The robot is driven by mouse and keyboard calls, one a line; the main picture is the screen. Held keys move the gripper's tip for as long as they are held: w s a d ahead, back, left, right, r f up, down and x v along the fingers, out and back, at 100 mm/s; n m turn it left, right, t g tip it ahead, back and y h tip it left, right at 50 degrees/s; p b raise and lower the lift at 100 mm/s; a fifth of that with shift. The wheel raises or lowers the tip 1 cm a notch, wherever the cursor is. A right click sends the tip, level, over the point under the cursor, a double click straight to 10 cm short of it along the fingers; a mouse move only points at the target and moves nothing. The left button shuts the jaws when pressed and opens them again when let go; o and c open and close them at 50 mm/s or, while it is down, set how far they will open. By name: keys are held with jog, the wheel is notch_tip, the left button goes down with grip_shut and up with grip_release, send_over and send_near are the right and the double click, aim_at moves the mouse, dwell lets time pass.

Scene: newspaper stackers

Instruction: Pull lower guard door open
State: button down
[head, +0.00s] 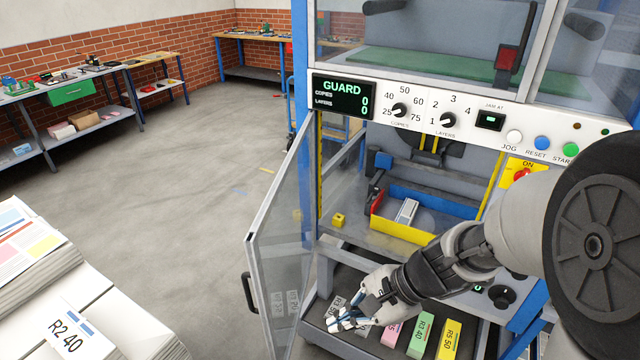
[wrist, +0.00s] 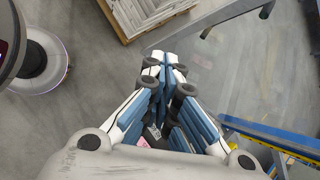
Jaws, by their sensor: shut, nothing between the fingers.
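The lower guard door (head: 282,235) is a clear panel in a grey frame on the left of the machine in the head view. It stands swung outward, away from the lower opening. Its black handle (head: 249,292) is on the outer edge, facing left. My gripper (head: 345,320) is to the right of the door, on its inner side, low over the labelled blocks at the front of the machine. It is apart from the handle. In the wrist view my gripper (wrist: 167,64) has its fingers together and empty.
The machine's control panel (head: 445,120) shows "GUARD" on its display. Inside the opening is a blue, red and yellow tray (head: 400,228). Labelled blocks (head: 421,335) lie in a dark tray below. A stack of papers (head: 30,245) is at left. The floor (head: 180,200) between is clear.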

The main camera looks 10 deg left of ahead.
jog(key=w+a+f+m+y+p, duration=0.1)
jog(key=w+a+f+m+y, duration=0.1)
jog(key=w+f+m, duration=0.35)
jog(key=b, duration=0.2)
send_near(273, 334)
jog(key=x, duration=0.4)
jog(key=shift+s+a+r+m, duration=0.1)
jog(key=shift+s+a+m, duration=0.05)
jog(key=shift+a+m, duration=0.15)
